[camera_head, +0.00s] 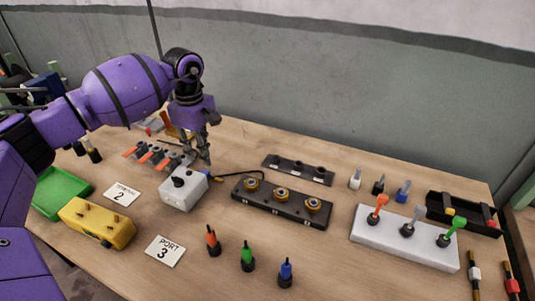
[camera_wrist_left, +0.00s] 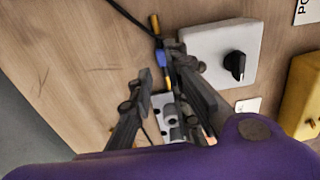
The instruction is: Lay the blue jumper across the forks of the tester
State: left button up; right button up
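The blue jumper (camera_wrist_left: 160,58), a thin rod with a blue middle and gold ends, lies below my left gripper in the left wrist view. My left gripper (camera_head: 198,158) points down beside the white knob box. Its fingers (camera_wrist_left: 163,66) are spread, one on each side of the jumper, with gaps showing; contact is not visible. The yellow box (camera_head: 90,226) with upright prongs stands at the front left and looks like the tester. Its edge also shows in the left wrist view (camera_wrist_left: 303,100). My right gripper is out of view.
A white box with a black knob (camera_head: 183,193) stands close to my left gripper. Orange-handled clamps (camera_head: 150,155) are behind it. A black strip with brass rings (camera_head: 270,205) is in the middle. Red, green and blue plugs (camera_head: 247,258) stand in front. A green tray (camera_head: 50,210) is at left.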

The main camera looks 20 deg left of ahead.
aim_at(205, 171)
pick_arm(q)
jog(key=shift+s+a+f, duration=0.1)
jog(key=shift+f, duration=0.8)
notch_tip(205, 171, down, 5)
jog(key=shift+r+p, duration=0.1)
jog(key=shift+p, duration=0.45)
grip_shut()
